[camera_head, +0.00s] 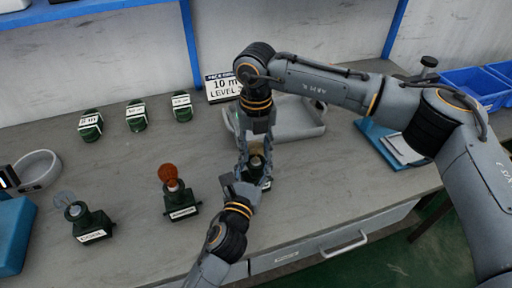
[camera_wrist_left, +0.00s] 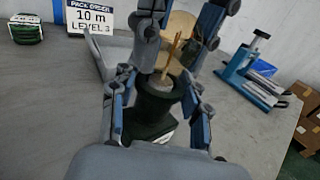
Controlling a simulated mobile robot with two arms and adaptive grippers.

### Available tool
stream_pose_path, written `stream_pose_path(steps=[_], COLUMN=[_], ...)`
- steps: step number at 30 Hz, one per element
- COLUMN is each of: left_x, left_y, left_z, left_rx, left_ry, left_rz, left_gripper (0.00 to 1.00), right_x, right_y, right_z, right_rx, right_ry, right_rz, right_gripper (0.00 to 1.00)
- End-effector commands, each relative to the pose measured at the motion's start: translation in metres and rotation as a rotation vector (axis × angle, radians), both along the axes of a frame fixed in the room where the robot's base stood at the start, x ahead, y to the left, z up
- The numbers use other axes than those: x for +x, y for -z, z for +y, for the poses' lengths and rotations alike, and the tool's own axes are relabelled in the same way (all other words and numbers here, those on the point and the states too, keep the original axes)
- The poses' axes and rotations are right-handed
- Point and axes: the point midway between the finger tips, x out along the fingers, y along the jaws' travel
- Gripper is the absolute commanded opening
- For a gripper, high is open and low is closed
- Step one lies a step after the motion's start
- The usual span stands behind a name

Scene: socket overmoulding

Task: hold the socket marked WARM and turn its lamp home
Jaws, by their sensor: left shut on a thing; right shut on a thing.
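A dark green socket (camera_wrist_left: 155,105) stands on the bench between my two grippers; it also shows in the head view (camera_head: 257,175). My left gripper (camera_wrist_left: 160,95) is shut around its body, one finger on each side. Its label is mostly hidden, so I cannot read it. A tan lamp (camera_wrist_left: 180,38) with gold filaments stands upright at the socket's mouth. My right gripper (camera_head: 256,160) comes down from above and is shut on the lamp's bulb, its fingers also showing in the left wrist view. How deep the lamp sits in the socket I cannot tell.
A socket with an orange lamp (camera_head: 170,176) and one with a clear lamp (camera_head: 66,197) stand to the left. Three green labelled pieces (camera_head: 136,117) stand behind. A grey tray (camera_head: 300,128) lies beyond the grippers, near the 10 m sign (camera_head: 222,87). The bench front edge is close.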

Motion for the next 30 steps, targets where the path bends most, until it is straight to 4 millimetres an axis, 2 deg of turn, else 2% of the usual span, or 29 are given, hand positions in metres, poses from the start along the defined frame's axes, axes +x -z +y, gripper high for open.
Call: stream_pose_path(steps=[1,6,7,10,11,22,26,30], left_x=[-0.001,-0.001,-0.001,-0.001,-0.001,-0.001,0.0,0.0], left_y=[0.01,0.01,0.01,0.009,0.009,0.007,0.006,0.006], left_z=[0.001,0.001,0.001,0.001,0.001,0.001,0.001,0.0], left_rx=[0.007,0.007,0.007,0.006,0.006,0.005,0.004,0.004], left_ry=[-0.004,-0.004,-0.004,-0.004,-0.004,-0.002,-0.002,-0.002], left_rz=[0.02,0.02,0.02,0.019,0.019,0.013,0.012,0.01], left_gripper=[0.11,0.11,0.11,0.11,0.11,0.11,0.11,0.11], right_x=[0.003,0.003,0.003,0.002,0.002,0.001,0.001,0.001], right_y=[-0.005,-0.005,-0.005,-0.004,-0.004,-0.005,-0.022,-0.052], right_z=[0.001,0.001,0.001,0.0,0.0,0.0,0.0,0.0], right_rx=[0.005,0.005,0.005,0.005,0.004,0.002,0.002,0.002], right_ry=[0.002,0.002,0.001,0.001,0.001,-0.001,-0.001,-0.001], right_rz=[-0.01,-0.01,-0.01,-0.008,-0.007,-0.004,-0.005,-0.007], right_gripper=[0.07,0.07,0.4,0.61,0.63,0.63,0.63,0.63])
